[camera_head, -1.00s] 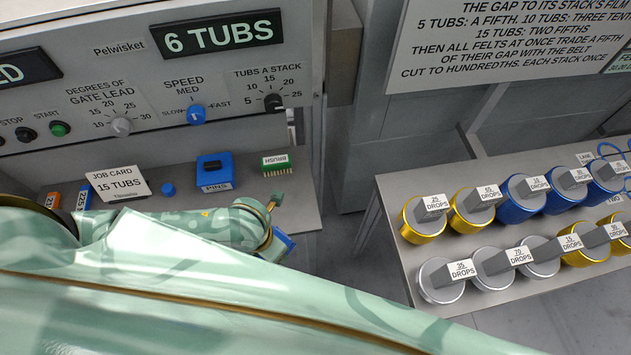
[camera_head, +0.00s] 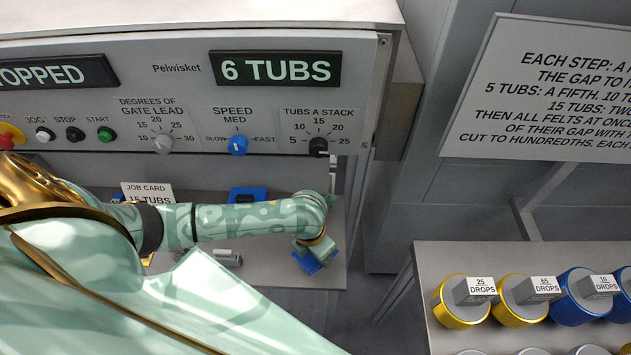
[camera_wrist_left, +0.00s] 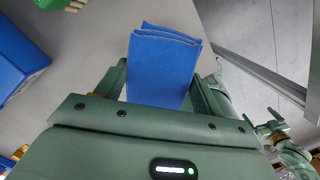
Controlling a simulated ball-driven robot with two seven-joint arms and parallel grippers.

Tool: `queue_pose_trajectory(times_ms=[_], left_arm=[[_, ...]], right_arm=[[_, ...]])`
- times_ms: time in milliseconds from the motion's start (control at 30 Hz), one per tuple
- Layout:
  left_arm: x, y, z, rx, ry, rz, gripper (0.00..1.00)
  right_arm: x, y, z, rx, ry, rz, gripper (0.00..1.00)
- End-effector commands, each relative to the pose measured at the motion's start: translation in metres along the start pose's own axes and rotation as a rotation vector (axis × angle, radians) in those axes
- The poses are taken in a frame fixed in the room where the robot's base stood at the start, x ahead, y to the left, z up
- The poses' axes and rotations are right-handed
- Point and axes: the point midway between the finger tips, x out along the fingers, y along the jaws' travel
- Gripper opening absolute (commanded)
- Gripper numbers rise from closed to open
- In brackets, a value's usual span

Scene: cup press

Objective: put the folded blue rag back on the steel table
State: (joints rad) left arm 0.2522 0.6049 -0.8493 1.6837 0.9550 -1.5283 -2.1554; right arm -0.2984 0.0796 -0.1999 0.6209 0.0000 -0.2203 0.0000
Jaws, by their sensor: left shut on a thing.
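The folded blue rag (camera_head: 316,260) is in my left gripper (camera_head: 309,246), at the right end of the steel table (camera_head: 268,262) in the head view. In the left wrist view the rag (camera_wrist_left: 160,62) stands out between the two fingers of my left gripper (camera_wrist_left: 160,84), which is shut on it. Its folded layers show along the far edge. The grey table top (camera_wrist_left: 90,45) lies behind and left of it, with the table's edge close on the right. I cannot tell whether the rag touches the table.
A blue box (camera_head: 247,194) and a job card (camera_head: 147,190) stand on the table behind my left arm. The machine's control panel (camera_head: 190,105) rises behind.

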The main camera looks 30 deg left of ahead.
Motion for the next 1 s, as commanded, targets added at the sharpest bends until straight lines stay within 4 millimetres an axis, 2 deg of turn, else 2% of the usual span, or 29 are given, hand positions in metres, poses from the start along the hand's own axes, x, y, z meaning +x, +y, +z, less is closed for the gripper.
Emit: queue_pose_trajectory(times_ms=[100,267,667,700,733,767,1000], left_arm=[[0.016,0.006,0.006,-0.002,0.002,0.001,0.49],[0.039,0.005,0.001,0.001,0.001,0.001,0.49],[0.043,0.006,0.001,0.002,0.0,0.002,0.49],[0.043,0.005,0.001,0.002,0.0,0.002,0.79],[0.043,0.005,0.001,0.002,0.0,0.002,0.87],[0.042,0.005,0.001,0.002,0.0,0.002,0.89],[0.042,0.005,0.001,0.002,0.0,0.002,0.89]], right_arm=[[0.008,0.0,0.003,-0.001,-0.004,0.0,1.0],[0.017,-0.001,0.005,-0.001,-0.007,-0.001,1.0],[0.018,-0.001,0.006,-0.001,-0.008,-0.001,1.0],[0.017,-0.001,0.006,-0.001,-0.008,-0.001,1.0],[0.017,-0.001,0.006,-0.001,-0.008,-0.001,1.0],[0.017,-0.001,0.006,-0.001,-0.008,-0.001,1.0],[0.017,-0.001,0.006,0.0,-0.009,-0.001,1.0]])
